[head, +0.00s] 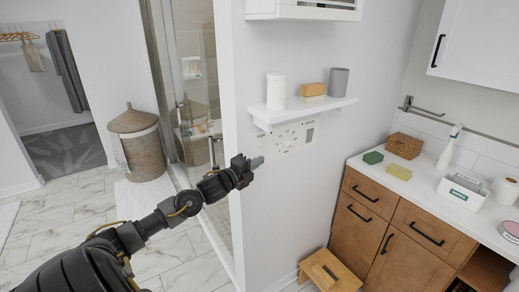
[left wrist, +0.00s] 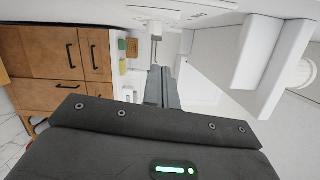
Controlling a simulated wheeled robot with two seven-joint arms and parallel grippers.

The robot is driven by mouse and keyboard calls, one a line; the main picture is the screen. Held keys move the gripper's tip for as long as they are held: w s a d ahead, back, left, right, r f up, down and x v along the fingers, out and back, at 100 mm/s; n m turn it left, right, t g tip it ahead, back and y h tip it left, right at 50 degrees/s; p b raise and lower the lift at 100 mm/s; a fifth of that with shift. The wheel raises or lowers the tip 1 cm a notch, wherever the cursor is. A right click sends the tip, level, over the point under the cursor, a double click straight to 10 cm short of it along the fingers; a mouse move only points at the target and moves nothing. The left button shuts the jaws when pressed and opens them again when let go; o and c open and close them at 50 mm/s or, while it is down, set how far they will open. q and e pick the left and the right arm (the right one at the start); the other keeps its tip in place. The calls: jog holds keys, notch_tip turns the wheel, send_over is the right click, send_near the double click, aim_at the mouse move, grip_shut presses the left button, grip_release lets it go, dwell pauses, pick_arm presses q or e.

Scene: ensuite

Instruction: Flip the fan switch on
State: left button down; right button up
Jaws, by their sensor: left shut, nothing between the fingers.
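A white control panel (head: 285,138) with a round dial-like marking and a small grey rectangle (head: 310,136) at its right is on the white wall, just under a shelf. I cannot tell which part of it is the fan switch, or its position. My left gripper (head: 258,162) is shut and empty, in front of the wall, below and left of the panel in the picture. Its closed fingers (left wrist: 163,88) show in the left wrist view, where I cannot make out the panel. My right gripper is not in view.
A wooden cabinet (head: 385,222) with a counter stands right. A wooden stool (head: 330,272) is below. The glass shower (head: 190,100) and wicker basket (head: 137,143) are left.

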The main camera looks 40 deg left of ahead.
aim_at(259, 151)
pick_arm(q)
jog(key=w+p, duration=0.1)
jog(key=w+a+p, duration=0.1)
jog(key=w, duration=0.1)
jog(key=w+a+p, duration=0.1)
jog(key=w, duration=0.1)
jog(key=shift+a+r, duration=0.25)
jog(key=shift+r, duration=0.15)
jog(key=shift+w+a, duration=0.1)
jog(key=shift+a, duration=0.45)
jog(key=shift+w+d, duration=0.1)
